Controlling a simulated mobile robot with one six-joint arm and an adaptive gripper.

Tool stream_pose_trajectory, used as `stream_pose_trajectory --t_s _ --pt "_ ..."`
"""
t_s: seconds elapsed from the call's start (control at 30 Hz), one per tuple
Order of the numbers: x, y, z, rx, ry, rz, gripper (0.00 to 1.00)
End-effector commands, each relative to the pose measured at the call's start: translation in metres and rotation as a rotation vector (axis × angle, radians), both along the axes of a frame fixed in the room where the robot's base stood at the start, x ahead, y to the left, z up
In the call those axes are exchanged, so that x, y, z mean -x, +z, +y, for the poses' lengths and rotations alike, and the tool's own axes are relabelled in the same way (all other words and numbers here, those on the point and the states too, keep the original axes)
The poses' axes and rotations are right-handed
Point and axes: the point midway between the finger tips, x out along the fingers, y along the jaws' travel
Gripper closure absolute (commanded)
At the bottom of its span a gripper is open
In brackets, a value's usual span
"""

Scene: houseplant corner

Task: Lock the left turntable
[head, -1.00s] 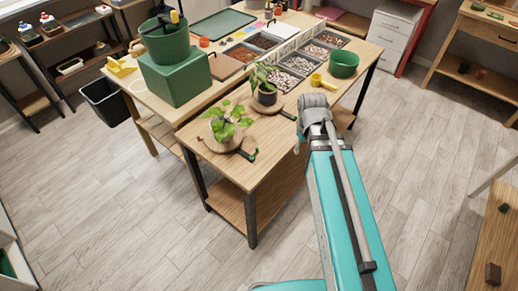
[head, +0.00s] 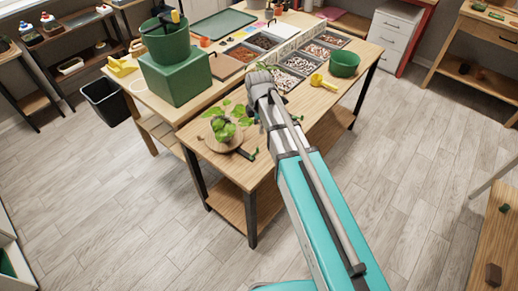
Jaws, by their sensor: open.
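The left turntable (head: 208,142) is a round wooden disc on the near end of the wooden bench. A leafy potted plant (head: 223,131) stands on it. A dark lever with a green tip (head: 247,154) sticks out at its right front edge; whether it is locked I cannot tell. My gripper (head: 252,114) is at the end of the arm, above the bench, right of and behind the left plant. It is open and mostly hidden by my wrist. My arm covers most of the right turntable and its plant; a bit of green from its lever shows (head: 300,118).
A green pot (head: 344,64) and a yellow scoop (head: 323,82) sit on the bench's right side. Trays of soil and stones (head: 299,65) lie behind. A large green box (head: 178,78) bearing a green bucket (head: 165,40) stands left. The floor in front is clear.

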Motion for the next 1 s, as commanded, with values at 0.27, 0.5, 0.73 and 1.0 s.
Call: stream_pose_trajectory --t_s 0.27,0.5,0.73,1.0 --pt "-0.002 0.0 0.004 0.0 0.041 0.0 0.44" --pt "-0.002 -0.001 0.003 0.0 0.038 0.0 0.44" --pt "-0.002 -0.007 0.003 0.0 0.037 0.0 0.44" --pt "-0.002 -0.025 0.003 0.0 0.036 0.0 0.44"
